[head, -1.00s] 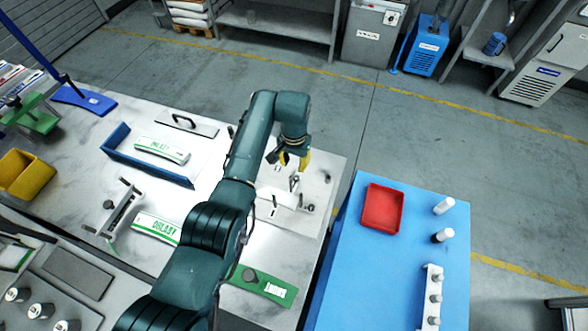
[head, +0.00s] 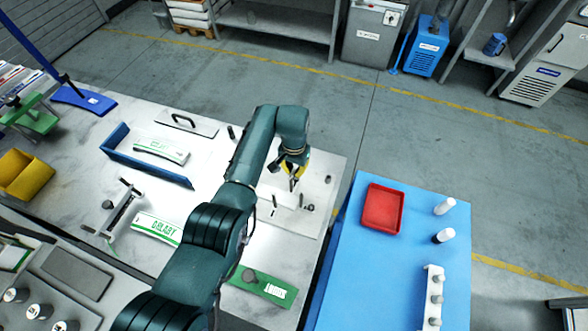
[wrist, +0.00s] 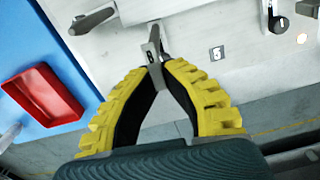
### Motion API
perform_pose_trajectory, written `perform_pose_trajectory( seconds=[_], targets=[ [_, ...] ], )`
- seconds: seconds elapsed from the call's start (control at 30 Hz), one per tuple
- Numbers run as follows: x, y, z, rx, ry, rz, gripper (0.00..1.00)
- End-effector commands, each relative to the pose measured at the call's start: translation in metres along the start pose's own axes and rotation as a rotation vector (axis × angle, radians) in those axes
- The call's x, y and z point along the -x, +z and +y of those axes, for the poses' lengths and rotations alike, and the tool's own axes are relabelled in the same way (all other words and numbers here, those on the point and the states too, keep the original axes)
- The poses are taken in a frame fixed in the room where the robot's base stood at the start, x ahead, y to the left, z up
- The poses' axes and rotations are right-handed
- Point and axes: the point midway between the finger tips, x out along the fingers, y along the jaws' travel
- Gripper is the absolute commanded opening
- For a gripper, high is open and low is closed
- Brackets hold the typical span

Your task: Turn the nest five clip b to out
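My gripper (wrist: 158,70) has yellow ribbed fingers with black inner pads. Its fingertips are drawn together on a small grey metal clip (wrist: 153,47) on the white plate, with the clip's end between them. A square mark reading 5 (wrist: 217,53) is on the plate just right of the clip. In the head view, my gripper (head: 291,182) is low over the white fixture plate (head: 312,222) at the table's right end. The fingers partly hide the clip there. I cannot read any letter on the clip.
Another grey lever (wrist: 92,20) stands left of the clip, near the plate's edge. A blue table (head: 375,270) with a red tray (head: 382,209) stands to the right, across a narrow gap.

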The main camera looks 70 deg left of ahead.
Motion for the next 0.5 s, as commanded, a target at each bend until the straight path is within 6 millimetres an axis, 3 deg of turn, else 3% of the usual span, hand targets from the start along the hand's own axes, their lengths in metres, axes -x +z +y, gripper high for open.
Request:
perform_pose_trajectory(
  seconds=[0.5],
  targets=[
    [-0.0016,0.0008,-0.0034,0.134,0.000,-0.001,0.00]
  ],
)
